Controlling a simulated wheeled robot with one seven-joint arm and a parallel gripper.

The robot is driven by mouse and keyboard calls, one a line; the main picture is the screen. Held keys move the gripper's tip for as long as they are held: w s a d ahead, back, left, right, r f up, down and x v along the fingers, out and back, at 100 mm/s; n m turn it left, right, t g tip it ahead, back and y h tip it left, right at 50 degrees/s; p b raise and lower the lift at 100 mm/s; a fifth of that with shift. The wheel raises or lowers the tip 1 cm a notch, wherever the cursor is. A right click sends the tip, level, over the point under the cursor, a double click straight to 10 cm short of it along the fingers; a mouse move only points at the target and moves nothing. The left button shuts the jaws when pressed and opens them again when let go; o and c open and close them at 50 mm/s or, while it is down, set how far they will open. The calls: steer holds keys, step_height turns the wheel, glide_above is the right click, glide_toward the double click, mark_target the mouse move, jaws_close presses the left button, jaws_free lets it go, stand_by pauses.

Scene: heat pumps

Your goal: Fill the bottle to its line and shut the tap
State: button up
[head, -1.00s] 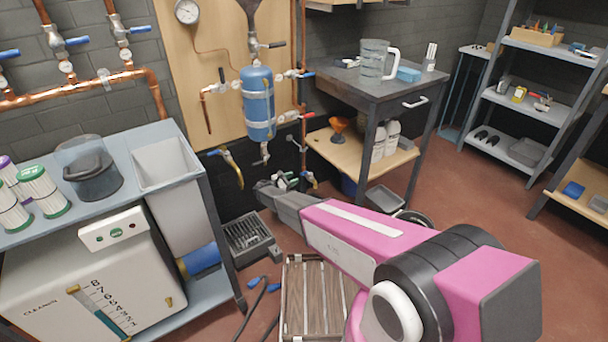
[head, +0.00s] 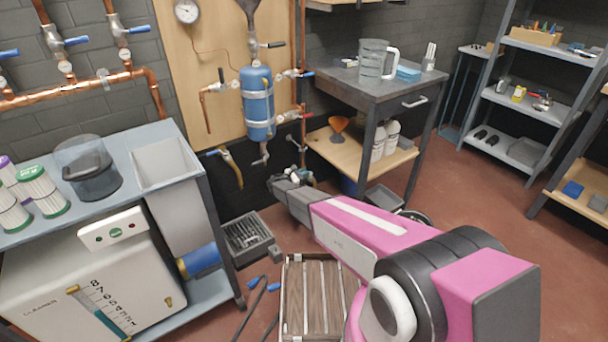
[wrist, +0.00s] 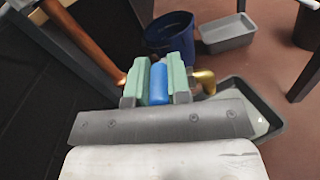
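My gripper (head: 300,177) is at the low brass tap by the wall board, below the blue cylinder (head: 257,103). In the wrist view its two green finger pads (wrist: 159,82) stand close on either side of the tap's blue handle (wrist: 158,84) and appear to touch it. The brass tap body (wrist: 205,80) shows just right of the pads. A grey tray (wrist: 237,92) with something pale in it lies below, partly covered by my gripper. I cannot make out a bottle with a fill line under this tap.
A copper pipe (wrist: 85,38) and a dark table leg are close left of my gripper in the wrist view. A blue bucket (wrist: 170,33) and a grey bin (wrist: 228,33) stand beyond. A workbench (head: 372,88) with a jug (head: 372,60) is to the right.

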steer(key=shift+s, duration=0.15)
jaws_close()
steer(key=shift+s+d+n+t+y, duration=0.2)
steer(key=shift+d+n+t+y, duration=0.1)
steer(key=shift+n+t+y, duration=0.95)
steer(key=shift+s+d+n+t+y, duration=0.3)
steer(key=shift+n+t+y, duration=0.65)
steer(key=shift+y, duration=0.45)
steer(key=shift+s+d+n+t+y, duration=0.15)
steer(key=shift+d+n+t+y, duration=0.2)
steer(key=shift+n+t+y, duration=0.9)
steer(key=o, duration=0.8)
jaws_free()
steer(key=v, duration=1)
steer(key=shift+s+r, duration=0.15)
steer(key=shift+s, duration=0.25)
